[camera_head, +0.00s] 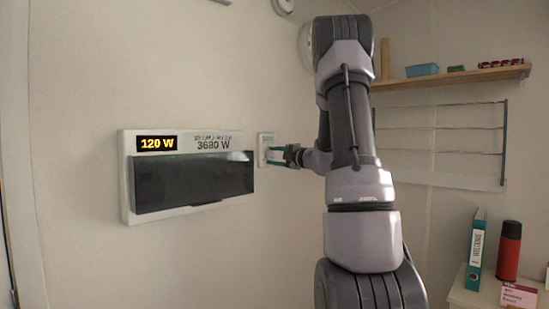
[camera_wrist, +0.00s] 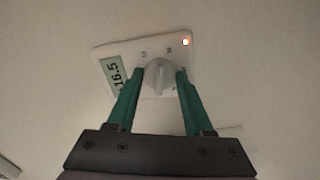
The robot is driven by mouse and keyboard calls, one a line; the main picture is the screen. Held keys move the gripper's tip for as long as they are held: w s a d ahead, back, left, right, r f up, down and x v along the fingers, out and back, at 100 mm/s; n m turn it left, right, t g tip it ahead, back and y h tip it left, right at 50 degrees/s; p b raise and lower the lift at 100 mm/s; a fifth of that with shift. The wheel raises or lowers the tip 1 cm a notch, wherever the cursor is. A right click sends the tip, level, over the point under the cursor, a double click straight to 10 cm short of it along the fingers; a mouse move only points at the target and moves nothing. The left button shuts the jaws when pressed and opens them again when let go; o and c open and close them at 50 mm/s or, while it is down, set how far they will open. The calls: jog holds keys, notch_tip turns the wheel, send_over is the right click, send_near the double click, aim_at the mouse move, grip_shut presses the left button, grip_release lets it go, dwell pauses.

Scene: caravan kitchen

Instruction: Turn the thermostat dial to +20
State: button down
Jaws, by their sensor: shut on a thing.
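The thermostat (camera_head: 266,142) is a small white plate on the wall, right of the power panel. In the wrist view the thermostat plate (camera_wrist: 128,52) shows tilted, with a display (camera_wrist: 115,76) reading 16.5 and a small lit orange light at its upper right corner. Its pale round dial (camera_wrist: 158,75) sits between my gripper's two green fingers. My gripper (camera_wrist: 158,82) is shut on the dial, one finger on each side. In the head view my gripper (camera_head: 277,156) reaches the thermostat from the right and hides part of it. The dial is hard to make out there.
A white panel (camera_head: 128,185) with a dark cover and displays reading 120 W and 3680 W hangs left of the thermostat. A shelf (camera_head: 450,78) with small items and a wire rack (camera_head: 440,128) are at right. A teal binder (camera_head: 477,250) and red flask (camera_head: 509,250) stand lower right.

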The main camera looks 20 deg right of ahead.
jog(key=shift+m, duration=1.4)
jog(key=shift+f, duration=0.1)
jog(key=shift+c, duration=1.4)
grip_release()
jog(key=v, duration=1.1)
